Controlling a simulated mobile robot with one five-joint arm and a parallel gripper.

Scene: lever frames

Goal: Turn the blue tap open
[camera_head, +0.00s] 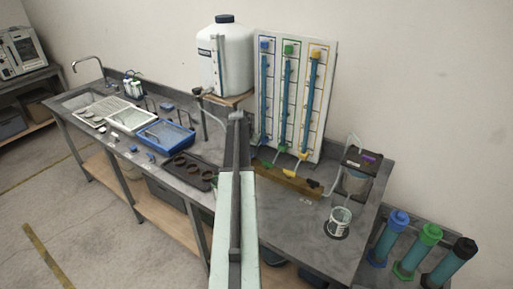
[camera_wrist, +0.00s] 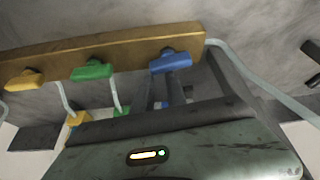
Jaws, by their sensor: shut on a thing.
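The blue tap (camera_wrist: 170,61) sits at the right end of a wooden manifold bar (camera_wrist: 122,45) in the wrist view, its handle running roughly along the bar. My gripper (camera_wrist: 165,80) reaches up to it with two dark fingers close together, shut on the blue tap's handle. In the head view my arm covers the blue tap and my gripper. The bar (camera_head: 306,188) shows there to the right of my arm. A green tap (camera_wrist: 92,69) and a yellow tap (camera_wrist: 24,79) sit further left on the bar in the wrist view.
Behind the bar stands a white panel (camera_head: 325,85) with blue-, green- and yellow-capped tubes. A white tank (camera_head: 236,60) stands left of it. A glass beaker (camera_head: 340,222) and a dark-lidded container (camera_head: 357,182) are on the right. A blue tray (camera_head: 166,134) lies left.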

